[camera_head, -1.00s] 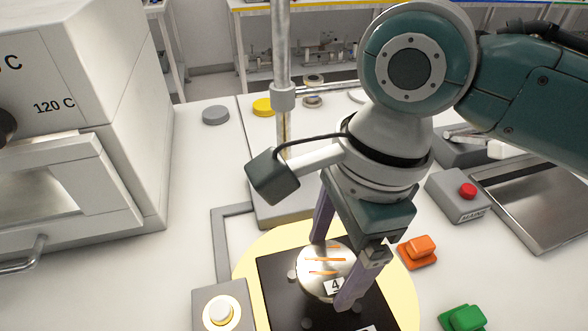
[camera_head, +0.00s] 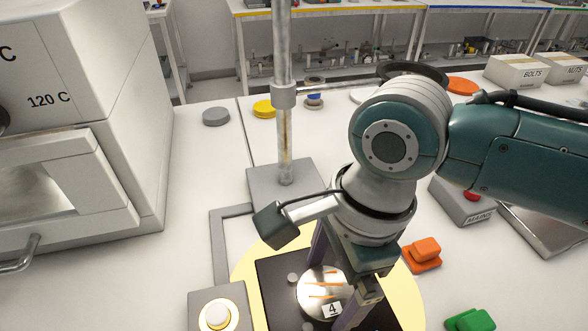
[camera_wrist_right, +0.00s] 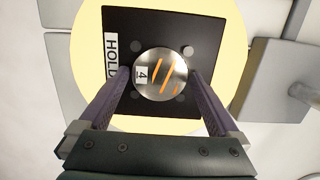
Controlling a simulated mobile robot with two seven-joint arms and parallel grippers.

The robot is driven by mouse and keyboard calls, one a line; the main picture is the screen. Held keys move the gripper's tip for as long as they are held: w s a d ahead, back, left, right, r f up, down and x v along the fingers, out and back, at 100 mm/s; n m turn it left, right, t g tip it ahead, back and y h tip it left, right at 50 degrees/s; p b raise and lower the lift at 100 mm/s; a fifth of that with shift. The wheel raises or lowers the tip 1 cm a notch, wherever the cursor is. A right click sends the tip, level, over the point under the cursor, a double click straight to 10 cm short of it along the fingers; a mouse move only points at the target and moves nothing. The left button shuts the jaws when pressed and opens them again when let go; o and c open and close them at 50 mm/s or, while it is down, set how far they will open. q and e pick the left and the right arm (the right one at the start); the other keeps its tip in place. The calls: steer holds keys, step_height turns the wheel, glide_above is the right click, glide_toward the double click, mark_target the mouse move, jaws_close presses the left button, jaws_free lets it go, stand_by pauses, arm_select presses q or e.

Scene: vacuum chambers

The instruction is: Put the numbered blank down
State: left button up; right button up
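The numbered blank (camera_head: 325,293) is a round silvery disc with orange stripes and a white label reading 4. It is over the black square plate (camera_head: 272,283) in the middle of a pale yellow round area (camera_head: 243,268). My right gripper (camera_head: 338,293) comes down from above with one finger on each side of the blank, shut on its rim. In the right wrist view the blank (camera_wrist_right: 160,76) sits between both fingertips (camera_wrist_right: 160,78), and the plate bears a HOLD label (camera_wrist_right: 111,55). I cannot tell whether the blank touches the plate. My left gripper is not in view.
A metal post on a grey base (camera_head: 285,181) stands close behind the gripper. A button box (camera_head: 219,314) is left of the plate. Orange (camera_head: 422,253) and green (camera_head: 470,321) blocks lie to the right, with the MAINS box (camera_head: 462,205) behind. An oven-like cabinet (camera_head: 75,120) fills the left.

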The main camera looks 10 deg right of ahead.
mark_target(342, 286)
steer(key=shift+r, duration=0.1)
steer(key=shift+r, duration=0.35)
step_height(342, 286, up, 11)
steer(key=d+p, duration=0.2)
steer(key=p, duration=0.1)
steer(key=s+a+f+n+t+y, duration=0.25)
steer(key=s+n, duration=0.25)
steer(key=n, duration=0.5)
steer(key=s+d+n+t+h, duration=0.1)
steer(key=s+d+n+h, duration=0.3)
steer(key=s+d+n, duration=0.3)
steer(key=d+n, duration=0.2)
steer(key=shift+s+d+r+n, duration=0.15)
steer(key=shift+d+r+n, duration=0.1)
steer(key=shift+n, duration=0.05)
steer(key=shift+s, duration=0.1)
